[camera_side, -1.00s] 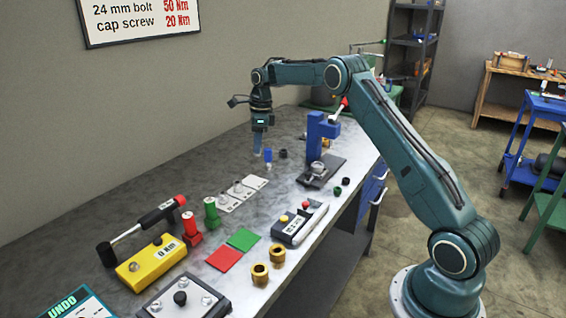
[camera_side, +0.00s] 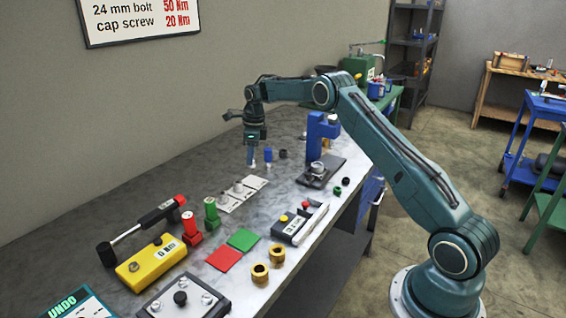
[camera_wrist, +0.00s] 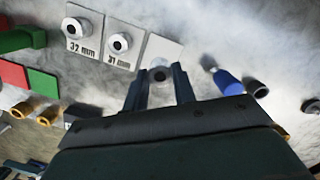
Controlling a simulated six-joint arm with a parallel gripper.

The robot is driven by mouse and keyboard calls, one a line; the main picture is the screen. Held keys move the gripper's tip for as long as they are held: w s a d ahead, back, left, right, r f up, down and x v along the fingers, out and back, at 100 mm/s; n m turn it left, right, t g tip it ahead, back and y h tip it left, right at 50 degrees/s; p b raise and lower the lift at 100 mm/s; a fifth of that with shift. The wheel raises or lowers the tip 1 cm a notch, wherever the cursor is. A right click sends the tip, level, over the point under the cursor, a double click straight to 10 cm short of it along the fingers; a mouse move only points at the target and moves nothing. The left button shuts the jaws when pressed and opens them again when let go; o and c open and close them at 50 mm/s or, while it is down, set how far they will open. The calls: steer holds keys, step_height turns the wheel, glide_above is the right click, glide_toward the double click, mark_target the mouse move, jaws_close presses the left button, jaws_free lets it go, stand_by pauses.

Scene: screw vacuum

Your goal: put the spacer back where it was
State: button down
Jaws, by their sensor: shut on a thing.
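My gripper (camera_side: 251,160) is shut on a small pale spacer (camera_wrist: 159,75) with a dark centre, seen between the fingertips in the wrist view. A pale plate (camera_side: 230,207) lies on the bench; its panels also show in the wrist view (camera_wrist: 166,50). One spacer (camera_wrist: 73,27) sits on the panel marked 32 mm and another (camera_wrist: 120,42) on the panel marked 31 mm. The third panel, at the right, looks bare, and my fingertips overlap its lower edge in that view. I cannot tell how high the held spacer is.
A blue-bodied piece (camera_wrist: 228,82) and a dark cup-like piece (camera_wrist: 258,88) stand just right of my gripper. A blue press-like stand (camera_side: 318,140) is further right. Green (camera_side: 211,213) and red (camera_side: 190,230) pieces stand nearer the camera.

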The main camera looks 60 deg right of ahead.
steer(key=shift+f, duration=2.6)
steer(key=shift+f, duration=0.15)
steer(key=c, duration=1.1)
jaws_free()
steer(key=shift+c, duration=0.2)
step_height(320, 180, up, 12)
steer(key=s, duration=0.1)
steer(key=shift+d, duration=0.4)
steer(key=shift+s, duration=0.1)
